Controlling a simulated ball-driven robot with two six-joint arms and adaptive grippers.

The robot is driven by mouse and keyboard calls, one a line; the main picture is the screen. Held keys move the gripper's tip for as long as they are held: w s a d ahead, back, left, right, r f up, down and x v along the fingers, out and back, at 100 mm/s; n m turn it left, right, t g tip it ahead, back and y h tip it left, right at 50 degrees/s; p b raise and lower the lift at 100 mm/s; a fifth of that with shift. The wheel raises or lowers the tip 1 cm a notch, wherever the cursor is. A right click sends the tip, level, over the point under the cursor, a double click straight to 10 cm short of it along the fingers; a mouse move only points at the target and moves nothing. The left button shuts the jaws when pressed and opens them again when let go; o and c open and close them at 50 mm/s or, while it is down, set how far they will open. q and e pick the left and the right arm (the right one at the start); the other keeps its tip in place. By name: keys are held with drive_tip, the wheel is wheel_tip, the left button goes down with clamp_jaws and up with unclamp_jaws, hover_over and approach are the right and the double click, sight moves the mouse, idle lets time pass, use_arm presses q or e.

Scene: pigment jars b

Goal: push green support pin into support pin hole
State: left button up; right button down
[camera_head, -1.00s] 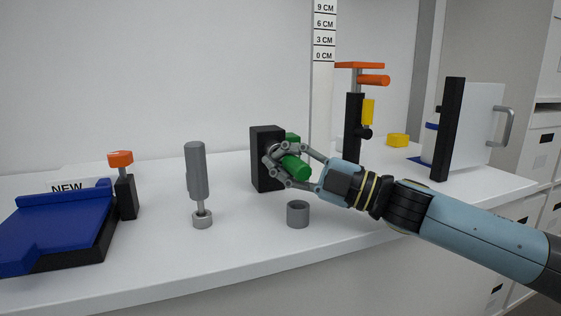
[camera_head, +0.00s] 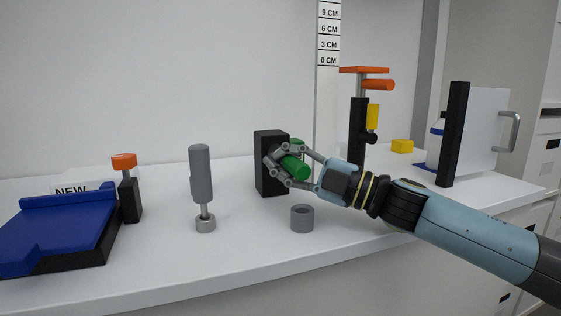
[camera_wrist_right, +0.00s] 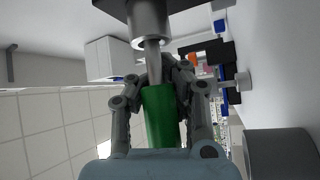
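The green support pin (camera_head: 294,167) has a green round handle, and in the right wrist view (camera_wrist_right: 160,118) a grey shaft runs forward from it. The shaft tip meets a grey metal collar (camera_wrist_right: 148,20) under a black part. In the head view the pin is at the right side of an upright black block (camera_head: 268,180). My right gripper (camera_head: 280,163) has its fingers closed around the pin from both sides, close to the block. The fingers hide the front of the pin in the head view, and how deep the tip sits in the hole cannot be told. My left gripper is not in view.
A grey upright tool (camera_head: 201,175) stands left, with a blue tray (camera_head: 60,230) beyond. A black stand with orange handles (camera_head: 358,130) is behind my right arm.

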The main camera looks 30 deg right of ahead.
sight(289, 166)
drive_tip(key=shift+w, duration=0.25)
drive_tip(key=shift+s, duration=0.1)
drive_tip(key=shift+s+a+p, duration=0.2)
drive_tip(key=shift+s+p, duration=0.3)
drive_tip(key=shift+s, duration=0.4)
drive_tip(key=shift+s+a+p, duration=0.2)
drive_tip(key=shift+s+p, duration=0.25)
drive_tip(key=shift+s, duration=0.4)
drive_tip(key=shift+w, duration=0.35)
drive_tip(key=shift+p, duration=0.3)
idle(0.7)
drive_tip(key=shift+w+d+b, duration=0.3)
drive_tip(key=shift+w+b, duration=0.25)
drive_tip(key=shift+w, duration=0.4)
drive_tip(key=shift+w+d, duration=0.15)
drive_tip(key=shift+w, duration=0.45)
drive_tip(key=c, duration=2)
unclamp_jaws()
